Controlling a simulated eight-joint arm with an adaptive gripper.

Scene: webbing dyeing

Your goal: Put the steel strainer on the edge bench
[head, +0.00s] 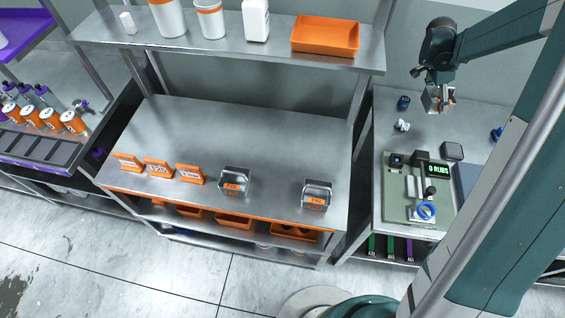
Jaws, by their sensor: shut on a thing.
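My gripper (440,88) is at the upper right, above the right-hand bench (460,113). It is shut on a small steel piece with an orange part, which looks like the steel strainer (431,100). The fingers and the small size hide much of its shape. I cannot tell for certain whether it hangs clear of the bench top. Two similar open steel holders with orange labels stand on the middle bench (240,130), the left one (235,181) and the right one (317,194). No sign in view names the edge bench.
The right bench carries a dark blue cup (403,102), a crumpled white piece (402,125), a dark block (452,151) and a green board (402,204) with a "0 RUBS" display (438,170). A shelf with an orange tray (325,36) overhangs the middle bench. That bench's back is clear.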

